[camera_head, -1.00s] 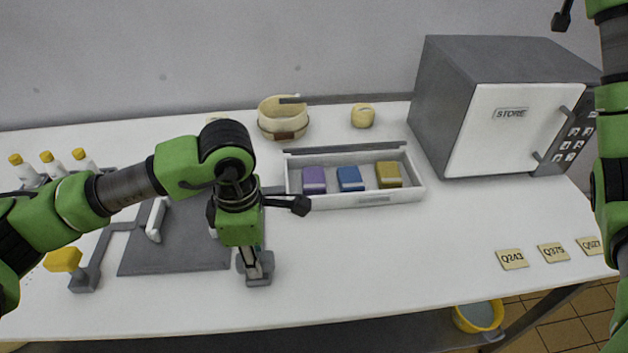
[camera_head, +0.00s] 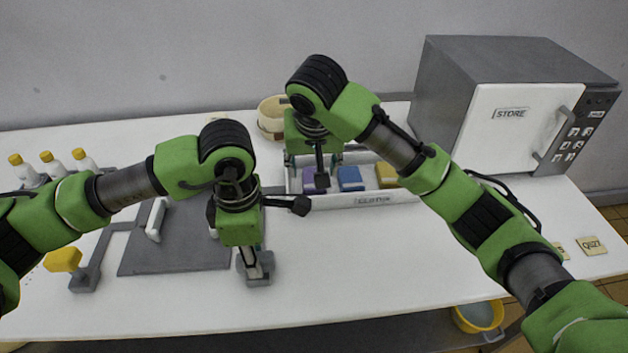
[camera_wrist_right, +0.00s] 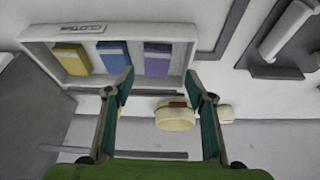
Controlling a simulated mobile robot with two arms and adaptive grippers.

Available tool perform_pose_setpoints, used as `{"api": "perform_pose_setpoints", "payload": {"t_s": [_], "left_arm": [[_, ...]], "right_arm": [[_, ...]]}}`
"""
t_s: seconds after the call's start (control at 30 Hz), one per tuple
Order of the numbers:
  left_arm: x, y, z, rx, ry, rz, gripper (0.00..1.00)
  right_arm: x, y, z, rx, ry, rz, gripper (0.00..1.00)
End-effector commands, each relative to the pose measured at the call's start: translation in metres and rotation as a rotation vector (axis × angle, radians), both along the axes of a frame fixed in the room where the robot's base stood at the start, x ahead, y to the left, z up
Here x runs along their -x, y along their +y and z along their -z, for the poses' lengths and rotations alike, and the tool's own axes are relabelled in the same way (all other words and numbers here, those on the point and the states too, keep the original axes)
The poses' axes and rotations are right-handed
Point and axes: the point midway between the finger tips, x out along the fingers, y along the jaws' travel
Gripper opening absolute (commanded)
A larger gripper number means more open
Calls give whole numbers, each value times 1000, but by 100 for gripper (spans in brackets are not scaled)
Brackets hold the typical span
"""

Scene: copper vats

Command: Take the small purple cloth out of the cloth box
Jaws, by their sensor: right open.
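The cloth box (camera_head: 400,196) is a white, shallow, open tray on the table. It holds a purple cloth (camera_head: 309,187), a blue cloth (camera_head: 350,178) and a yellow cloth (camera_head: 387,175). My right gripper (camera_wrist_right: 158,80) is open and empty. In the right wrist view, the purple cloth (camera_wrist_right: 157,60) shows beyond and between its fingertips, with no visible contact. In the head view, the right hand hangs over the box's left part and partly covers the purple cloth. My left gripper (camera_head: 254,270) points down by the dark mat's right edge; its jaw state is unclear.
A dark grey mat (camera_head: 180,255) lies left of the box. A round cream pot (camera_head: 270,120) stands behind it. A grey and white store cabinet (camera_head: 510,120) stands at the right. Several white bottles (camera_head: 50,164) stand far left. The table front of the box is clear.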

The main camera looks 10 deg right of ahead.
Motion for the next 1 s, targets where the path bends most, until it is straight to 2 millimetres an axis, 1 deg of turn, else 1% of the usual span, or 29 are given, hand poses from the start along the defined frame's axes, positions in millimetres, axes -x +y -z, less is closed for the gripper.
{"api": "perform_pose_setpoints", "payload": {"t_s": [0.03,0.2,0.47,0.7,0.8,1.0], "left_arm": [[0,0,1,-2,2,0,2],[0,1,1,-2,2,-1,2],[0,1,1,-3,2,-1,2],[1,1,1,-3,2,0,2],[1,1,1,-3,2,0,2],[1,1,1,-3,2,0,2]], "right_arm": [[-3,-2,10,4,4,4,50],[-15,-3,37,2,1,3,50],[-24,-4,56,1,-1,3,50],[-38,-8,88,2,1,3,50],[-41,-8,95,1,-1,3,50],[-42,-7,97,-1,-2,2,50]]}}
